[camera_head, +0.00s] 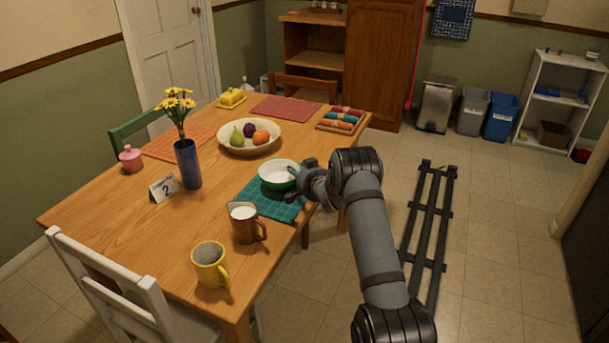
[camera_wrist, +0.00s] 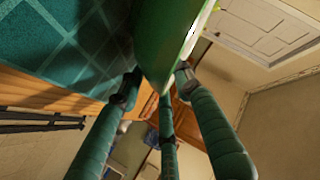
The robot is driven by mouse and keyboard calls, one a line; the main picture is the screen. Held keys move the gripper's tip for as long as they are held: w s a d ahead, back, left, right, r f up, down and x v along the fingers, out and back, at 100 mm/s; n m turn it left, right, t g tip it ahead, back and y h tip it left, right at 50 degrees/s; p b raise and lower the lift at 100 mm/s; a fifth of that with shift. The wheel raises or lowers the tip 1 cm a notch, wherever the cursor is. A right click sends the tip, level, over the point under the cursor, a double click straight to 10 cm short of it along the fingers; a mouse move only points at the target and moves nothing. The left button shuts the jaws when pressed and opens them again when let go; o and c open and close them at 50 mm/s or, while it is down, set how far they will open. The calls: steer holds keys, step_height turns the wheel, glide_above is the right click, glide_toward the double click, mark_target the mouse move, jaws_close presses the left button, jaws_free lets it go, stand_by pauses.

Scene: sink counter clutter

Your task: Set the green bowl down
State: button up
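The green bowl (camera_head: 279,183) has a white inside and stands upright at or just above the teal checked placemat (camera_head: 258,201) by the table's right edge. I cannot tell whether its base touches the mat. My gripper (camera_head: 296,178) reaches in from the right and is shut on the bowl's right-hand rim. In the wrist view the green bowl wall (camera_wrist: 163,35) runs between my fingertips (camera_wrist: 158,84), with the placemat (camera_wrist: 60,45) close on the left.
A yellow mug (camera_head: 210,265) is nearer. A fruit bowl (camera_head: 238,149) is behind, a blue vase (camera_head: 188,165) to the left. Rolled napkins (camera_head: 341,121) lie at the back right.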

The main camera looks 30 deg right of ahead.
steer(key=b+v, duration=0.1)
steer(key=v, duration=1.1)
steer(key=shift+b, duration=0.3)
